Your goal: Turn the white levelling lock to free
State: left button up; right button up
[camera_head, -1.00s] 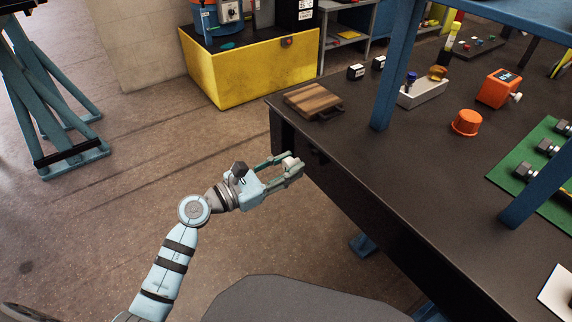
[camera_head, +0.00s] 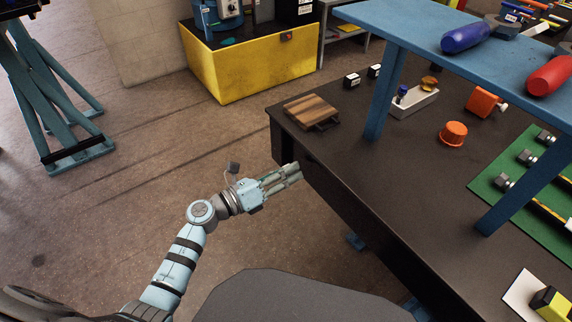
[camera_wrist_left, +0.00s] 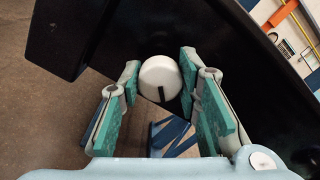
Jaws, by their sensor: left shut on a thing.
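The white levelling lock (camera_wrist_left: 160,76) is a round white knob with a short black mark, which points down and slightly right in the left wrist view. It sits at the dark bench's side, near the front left corner. My left gripper (camera_head: 294,172) is at that edge in the head view, its fingers shut around the knob. In the left wrist view the green-padded fingers (camera_wrist_left: 164,86) stand on both sides of it. In the head view the fingers hide most or all of the knob. My right gripper is in neither view.
The dark bench (camera_head: 345,165) carries a wooden board (camera_head: 311,111), a white tray (camera_head: 415,103), an orange cap (camera_head: 453,134) and a green mat (camera_head: 520,190). A blue shelf (camera_head: 420,45) stands over it. A yellow bin (camera_head: 255,68) is behind.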

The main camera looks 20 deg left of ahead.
pick_arm(q)
jog(key=shift+r+n+p, duration=0.15)
jog(key=shift+n+p, duration=0.45)
jog(key=shift+n, duration=0.4)
jog(key=shift+n+p, duration=0.35)
jog(key=shift+n, duration=0.15)
jog(key=n+p, duration=0.2)
jog(key=n, duration=0.1)
jog(key=shift+n+p, duration=0.8)
jog(key=shift+n, duration=0.6)
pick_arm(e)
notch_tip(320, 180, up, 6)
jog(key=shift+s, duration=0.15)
pick_arm(q)
jog(key=shift+f, duration=0.2)
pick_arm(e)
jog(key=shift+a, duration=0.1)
pick_arm(q)
jog(key=o, duration=1.1)
jog(key=shift+a, duration=0.1)
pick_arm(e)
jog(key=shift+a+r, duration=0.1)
pick_arm(q)
jog(key=shift+o, duration=0.2)
